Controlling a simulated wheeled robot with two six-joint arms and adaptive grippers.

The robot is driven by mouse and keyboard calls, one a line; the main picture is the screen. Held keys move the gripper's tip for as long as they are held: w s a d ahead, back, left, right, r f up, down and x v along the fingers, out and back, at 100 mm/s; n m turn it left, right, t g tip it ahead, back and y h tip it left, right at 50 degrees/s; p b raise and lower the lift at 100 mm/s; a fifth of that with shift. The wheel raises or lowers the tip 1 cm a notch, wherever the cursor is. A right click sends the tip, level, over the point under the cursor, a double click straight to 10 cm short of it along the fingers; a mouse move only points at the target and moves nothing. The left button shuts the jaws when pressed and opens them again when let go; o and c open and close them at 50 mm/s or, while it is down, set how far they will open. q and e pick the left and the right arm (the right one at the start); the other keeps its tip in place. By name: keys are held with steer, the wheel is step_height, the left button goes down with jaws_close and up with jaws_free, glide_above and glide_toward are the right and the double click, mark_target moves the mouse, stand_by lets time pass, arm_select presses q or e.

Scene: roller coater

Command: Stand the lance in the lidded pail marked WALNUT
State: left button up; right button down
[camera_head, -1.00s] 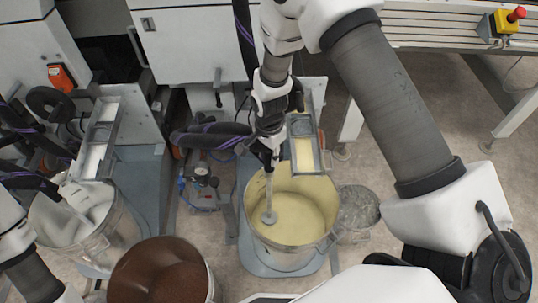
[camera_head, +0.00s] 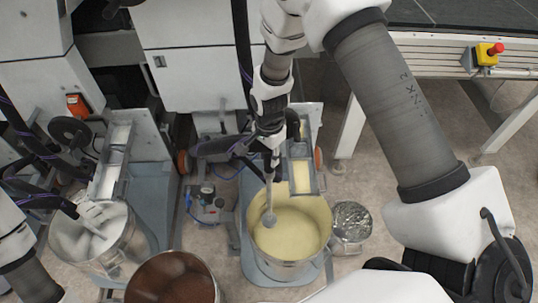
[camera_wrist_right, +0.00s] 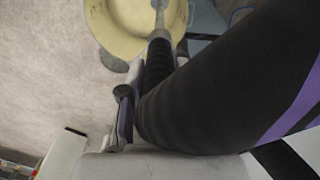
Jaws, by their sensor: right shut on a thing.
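My right gripper (camera_head: 268,143) is shut on the lance (camera_head: 271,192), a slim grey rod with a rounded foot. The lance points down, and its foot shows against the pale yellow contents of an open pail (camera_head: 325,248); I cannot tell whether it touches them. In the right wrist view the lance (camera_wrist_right: 160,18) reaches over the yellow pail (camera_wrist_right: 112,38). An open pail of brown material (camera_head: 216,292) stands at the lower left. A smaller round container with a crinkled silvery top (camera_head: 350,221) stands right of the yellow pail. No WALNUT marking is legible.
A pail of white material (camera_head: 128,255) with a white tool in it stands at the left. Dark purple-striped hoses (camera_head: 35,148) hang nearby. A small pump (camera_head: 208,205) stands left of the yellow pail. Bare floor (camera_head: 375,165) lies right of the silvery-topped container.

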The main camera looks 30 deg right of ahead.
step_height(320, 180, up, 16)
steer(key=p, duration=1.3)
steer(key=shift+r, duration=0.25)
